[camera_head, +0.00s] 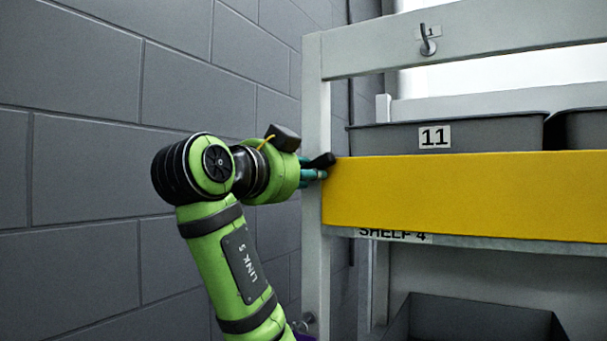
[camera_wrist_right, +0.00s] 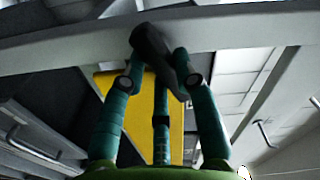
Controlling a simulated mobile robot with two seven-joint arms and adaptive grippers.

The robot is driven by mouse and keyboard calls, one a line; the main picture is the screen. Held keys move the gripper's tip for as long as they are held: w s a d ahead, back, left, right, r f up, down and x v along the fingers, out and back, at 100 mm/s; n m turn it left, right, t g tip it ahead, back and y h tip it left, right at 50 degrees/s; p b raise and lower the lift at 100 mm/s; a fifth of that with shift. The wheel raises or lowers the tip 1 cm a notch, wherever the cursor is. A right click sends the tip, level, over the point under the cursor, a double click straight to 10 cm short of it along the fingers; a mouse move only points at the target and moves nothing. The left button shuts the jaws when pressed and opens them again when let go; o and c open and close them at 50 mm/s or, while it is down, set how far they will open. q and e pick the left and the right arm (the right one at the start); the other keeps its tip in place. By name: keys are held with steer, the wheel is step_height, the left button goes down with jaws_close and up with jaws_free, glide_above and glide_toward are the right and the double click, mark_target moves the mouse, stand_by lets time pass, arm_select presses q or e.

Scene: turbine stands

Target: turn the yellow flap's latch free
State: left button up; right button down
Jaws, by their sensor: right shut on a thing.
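The yellow flap (camera_head: 465,195) is a long board across the front of the shelf rack, above a "SHELF 4" label. Its black latch handle (camera_head: 322,160) sits at the flap's left end by the rack post and points up to the right in the head view. My right gripper (camera_head: 314,174) has its teal fingers shut around the latch. In the right wrist view the dark latch (camera_wrist_right: 150,45) lies between the fingertips of my right gripper (camera_wrist_right: 158,82), with the yellow flap (camera_wrist_right: 142,110) behind. The fingers partly hide the latch. My left gripper is not in view.
A grey bin marked 11 (camera_head: 480,136) stands behind the flap, with another bin (camera_head: 583,129) beside it. A dark bin (camera_head: 475,318) sits below. The pale rack post (camera_head: 313,235) is close to my right gripper. A grey block wall (camera_head: 85,150) lies left.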

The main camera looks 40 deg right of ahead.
steer(key=n+b, duration=0.1)
steer(key=n, duration=0.2)
steer(key=n+b, duration=0.1)
steer(key=n, duration=0.2)
steer(key=r+n+b, duration=0.1)
steer(key=n, duration=0.2)
steer(key=shift+w+a+r, duration=0.1)
steer(key=shift+w, duration=0.05)
steer(key=shift+w+r+n+b, duration=0.1)
steer(key=shift+n+b, duration=0.15)
steer(key=shift+n, duration=0.7)
steer(key=shift+w+r+n+b, duration=0.1)
steer(key=shift+n+b, duration=0.1)
steer(key=shift+n, duration=0.75)
